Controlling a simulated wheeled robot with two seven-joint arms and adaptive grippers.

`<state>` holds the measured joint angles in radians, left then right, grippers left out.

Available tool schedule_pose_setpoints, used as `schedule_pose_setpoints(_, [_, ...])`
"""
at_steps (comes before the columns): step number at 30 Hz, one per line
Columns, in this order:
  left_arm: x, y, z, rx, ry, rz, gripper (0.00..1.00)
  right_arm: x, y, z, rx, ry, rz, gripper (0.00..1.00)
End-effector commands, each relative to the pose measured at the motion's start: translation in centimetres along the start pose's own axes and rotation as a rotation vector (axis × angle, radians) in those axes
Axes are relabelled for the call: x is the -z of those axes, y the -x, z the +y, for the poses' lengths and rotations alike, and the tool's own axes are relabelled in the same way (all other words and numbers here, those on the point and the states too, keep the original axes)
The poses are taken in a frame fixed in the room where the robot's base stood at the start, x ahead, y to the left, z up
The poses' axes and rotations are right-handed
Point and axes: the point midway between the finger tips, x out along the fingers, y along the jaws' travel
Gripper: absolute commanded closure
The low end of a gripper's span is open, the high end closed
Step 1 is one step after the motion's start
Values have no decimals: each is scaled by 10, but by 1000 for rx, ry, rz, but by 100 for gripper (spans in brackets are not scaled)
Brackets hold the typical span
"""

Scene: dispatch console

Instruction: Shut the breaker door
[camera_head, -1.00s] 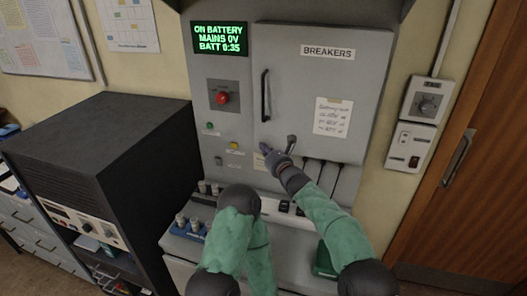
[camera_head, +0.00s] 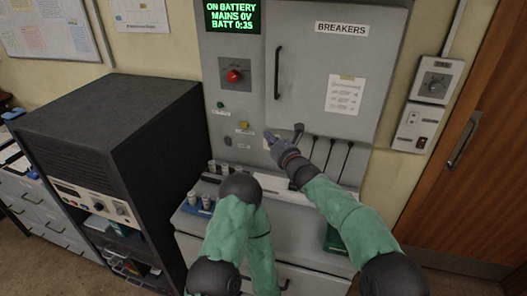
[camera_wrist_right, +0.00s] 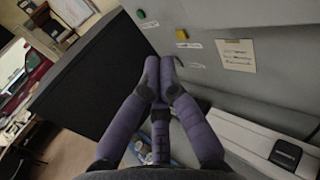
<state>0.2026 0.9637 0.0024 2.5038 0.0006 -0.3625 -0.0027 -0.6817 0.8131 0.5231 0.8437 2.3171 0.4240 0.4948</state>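The breaker door (camera_head: 311,78) is the grey panel labelled BREAKERS on the cabinet front. It has a dark vertical handle (camera_head: 277,72) at its left and a paper note on it. It looks flush with the cabinet, but I cannot tell whether it is latched. My right gripper (camera_head: 270,137) is below the door's lower left corner, in front of the lower cabinet face. In the right wrist view its purple fingers (camera_wrist_right: 161,75) are drawn together with nothing seen between them. My left arm is folded at the bottom; its gripper is out of view.
A black equipment rack (camera_head: 105,115) stands to the left. Dark cables (camera_head: 330,160) hang below the door above a console ledge. Switch boxes (camera_head: 437,80) and a wooden door (camera_head: 480,150) are at right.

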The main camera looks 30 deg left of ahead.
Motion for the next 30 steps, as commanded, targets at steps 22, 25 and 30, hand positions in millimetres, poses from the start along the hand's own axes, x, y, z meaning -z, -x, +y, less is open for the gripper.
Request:
schedule_pose_setpoints(22, [1,-12,-4,0,0,1,51,2,45,43,0,0,2,100])
schedule_pose_setpoints(25, [1,-12,-4,0,0,0,51,2,45,43,1,0,2,100])
schedule_pose_setpoints(30, [1,-12,-4,0,0,1,51,2,45,43,0,0,3,100])
